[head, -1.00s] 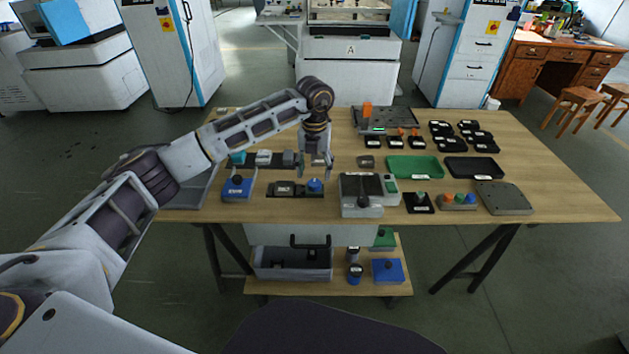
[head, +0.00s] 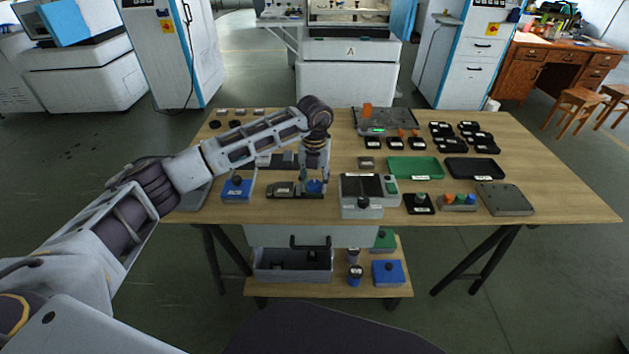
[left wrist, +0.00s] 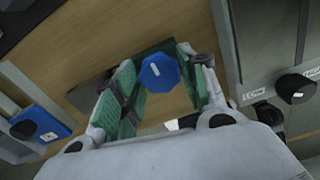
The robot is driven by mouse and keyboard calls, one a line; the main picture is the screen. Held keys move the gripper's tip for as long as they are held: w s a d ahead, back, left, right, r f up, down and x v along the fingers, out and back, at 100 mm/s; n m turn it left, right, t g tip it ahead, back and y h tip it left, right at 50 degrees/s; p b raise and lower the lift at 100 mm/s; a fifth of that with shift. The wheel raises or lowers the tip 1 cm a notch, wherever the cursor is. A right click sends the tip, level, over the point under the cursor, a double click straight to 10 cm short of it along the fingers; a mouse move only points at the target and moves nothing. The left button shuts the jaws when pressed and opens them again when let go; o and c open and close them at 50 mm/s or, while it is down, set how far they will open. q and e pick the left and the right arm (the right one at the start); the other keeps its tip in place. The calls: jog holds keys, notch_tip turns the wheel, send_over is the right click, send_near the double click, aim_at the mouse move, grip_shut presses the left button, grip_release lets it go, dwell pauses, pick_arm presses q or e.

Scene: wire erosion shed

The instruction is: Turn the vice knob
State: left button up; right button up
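The vice is a low dark base (head: 283,196) with a small block on it, near the table's front edge in the head view. Its blue knob (head: 314,187) is at the base's right end. In the left wrist view the faceted blue knob (left wrist: 159,72) has a white mark on top. My left gripper (head: 315,182) points down over the knob and partly covers it in the head view. Its green-padded fingers (left wrist: 159,85) stand apart, one on each side of the knob. I cannot tell whether either pad touches it. My right gripper is out of view.
A grey box with a black knob (head: 362,203) stands close to the right of the gripper. A blue box with a dark knob (head: 237,189) stands to the left. Green (head: 414,167) and black trays (head: 473,168) lie further right. Bare tabletop shows at the right end.

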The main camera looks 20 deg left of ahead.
pick_arm(q)
jog(key=c, duration=0.5)
